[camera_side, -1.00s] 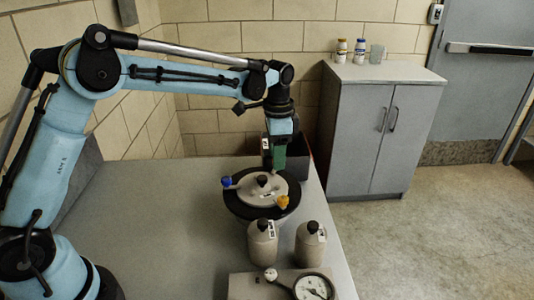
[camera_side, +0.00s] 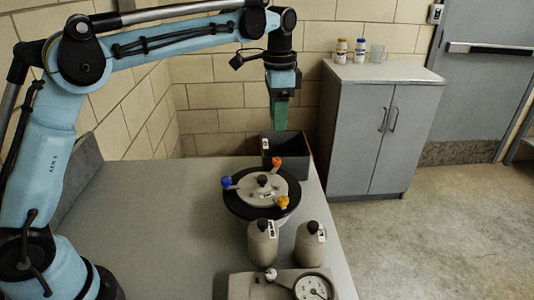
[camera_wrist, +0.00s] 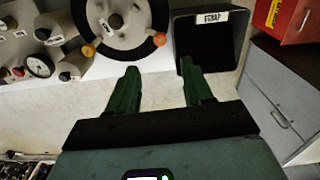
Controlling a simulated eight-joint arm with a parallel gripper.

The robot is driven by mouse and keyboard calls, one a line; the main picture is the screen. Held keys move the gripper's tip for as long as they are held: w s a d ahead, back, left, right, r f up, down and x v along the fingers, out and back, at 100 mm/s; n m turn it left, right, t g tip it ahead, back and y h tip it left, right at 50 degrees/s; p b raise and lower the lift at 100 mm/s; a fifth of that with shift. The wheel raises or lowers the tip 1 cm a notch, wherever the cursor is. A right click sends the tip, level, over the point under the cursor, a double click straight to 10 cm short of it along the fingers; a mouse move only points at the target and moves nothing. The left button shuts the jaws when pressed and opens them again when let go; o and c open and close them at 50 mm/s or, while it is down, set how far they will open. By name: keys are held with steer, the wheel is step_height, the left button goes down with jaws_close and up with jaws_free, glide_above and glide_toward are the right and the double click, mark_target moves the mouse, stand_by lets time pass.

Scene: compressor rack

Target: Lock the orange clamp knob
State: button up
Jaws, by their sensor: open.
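The orange clamp knob (camera_side: 277,162) sits at the far right rim of a round grey lid (camera_side: 252,191) on a black disc (camera_side: 240,209). In the wrist view, the orange knob (camera_wrist: 160,39) is at the disc's edge, ahead of the fingers. A yellow knob (camera_side: 282,202) and a blue knob (camera_side: 227,182) sit on the same rim. The yellow knob (camera_wrist: 88,50) also shows in the wrist view. My gripper (camera_side: 279,126) points down, well above the orange knob and apart from it. In the wrist view, its green fingers (camera_wrist: 160,78) are spread, with nothing between them.
A dark bin labelled scrap (camera_side: 296,150) stands just behind the disc, below my gripper. Two grey bottles (camera_side: 262,245) (camera_side: 310,246) and a pressure gauge (camera_side: 313,288) are in front. The left table area is clear. A grey cabinet (camera_side: 372,140) stands at the right.

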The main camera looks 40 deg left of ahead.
steer(key=shift+r, duration=0.85)
steer(key=s+a+r+n+t, duration=0.1)
steer(key=s+a+n+t, duration=0.2)
steer(key=s, duration=0.7)
steer(key=s+f+n+t, duration=0.4)
steer(key=s+f, duration=0.4)
steer(key=s, duration=0.2)
steer(key=shift+s+a+n, duration=0.2)
steer(key=shift+s+n, duration=0.2)
steer(key=shift+n, duration=0.3)
